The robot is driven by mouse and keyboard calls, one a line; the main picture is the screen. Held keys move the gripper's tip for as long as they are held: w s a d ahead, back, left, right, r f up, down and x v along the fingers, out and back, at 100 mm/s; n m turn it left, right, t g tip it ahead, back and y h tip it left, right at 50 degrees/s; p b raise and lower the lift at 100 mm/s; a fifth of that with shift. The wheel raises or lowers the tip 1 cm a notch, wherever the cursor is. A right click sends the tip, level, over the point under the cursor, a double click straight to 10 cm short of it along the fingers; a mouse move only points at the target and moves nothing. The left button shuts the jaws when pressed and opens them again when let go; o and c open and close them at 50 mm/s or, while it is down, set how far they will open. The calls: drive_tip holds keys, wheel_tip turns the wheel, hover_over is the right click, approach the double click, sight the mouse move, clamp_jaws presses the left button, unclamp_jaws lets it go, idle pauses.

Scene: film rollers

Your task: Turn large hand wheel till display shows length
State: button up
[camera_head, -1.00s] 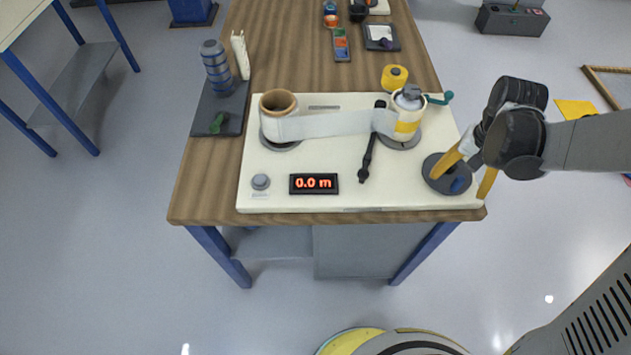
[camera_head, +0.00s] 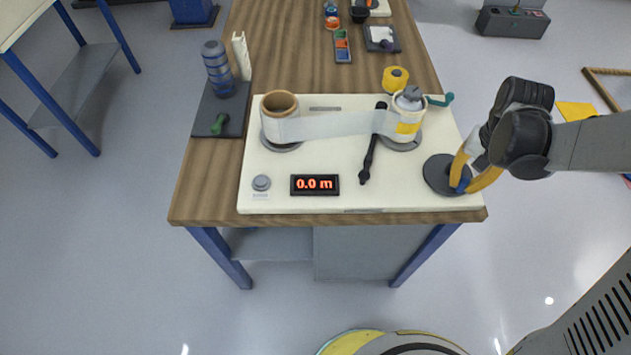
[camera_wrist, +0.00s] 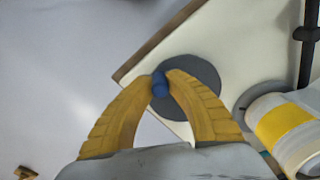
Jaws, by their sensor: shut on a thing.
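The large hand wheel (camera_head: 437,176) is a dark grey disc at the right front corner of the cream panel. Its blue handle (camera_wrist: 160,86) stands near the rim. My gripper (camera_head: 462,176) has its yellow fingers closed around the blue handle; the wrist view shows a fingertip on each side of it. The display (camera_head: 315,185) at the panel's front edge reads 0.0 m in red digits.
A film strip (camera_head: 335,124) runs between a left roll (camera_head: 278,106) and a right roll (camera_head: 407,115). A black lever (camera_head: 370,147) lies across the panel left of the wheel. A grey knob (camera_head: 261,183) sits left of the display. A yellow roll (camera_head: 395,77) stands behind.

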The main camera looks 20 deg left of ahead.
sight(469, 177)
drive_tip(key=shift+w+d, duration=0.4)
drive_tip(key=shift+d, duration=0.15)
drive_tip(key=shift+w, duration=0.1)
drive_tip(key=shift+w+d, duration=0.6)
drive_tip(key=shift+w, duration=0.3)
drive_tip(key=shift+w+d, duration=0.2)
drive_tip(key=shift+w, duration=0.75)
